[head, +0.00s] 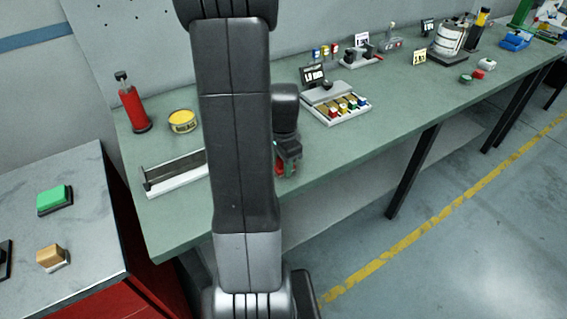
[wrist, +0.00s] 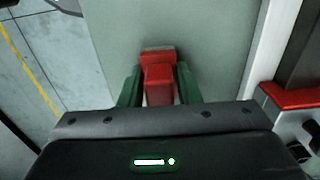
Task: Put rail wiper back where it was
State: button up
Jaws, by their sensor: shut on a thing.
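The rail wiper, a red block with a grey edge, is between the green fingers of my gripper (wrist: 158,88) in the wrist view. My gripper is shut on the rail wiper (wrist: 158,72). In the head view my gripper (head: 287,165) is over the front part of the green bench, mostly behind my arm, and a bit of red shows at it. A long dark and white rail (head: 174,174) lies on the bench to the left, its right end hidden by my arm. In the wrist view a pale rail with a dark face (wrist: 268,60) and a red part (wrist: 291,97) is on the right.
A tray of coloured blocks (head: 335,106) is to the right of my arm. A grey side table (head: 95,215) with a green-topped block (head: 54,199) is at left. The bench's front edge is close.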

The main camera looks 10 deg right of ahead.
jog(key=shift+f, duration=0.2)
jog(key=o, duration=0.9)
jog(key=shift+o, duration=0.2)
jog(key=shift+r, duration=0.1)
notch_tip(320, 180, up, 12)
jog(key=shift+r, duration=0.15)
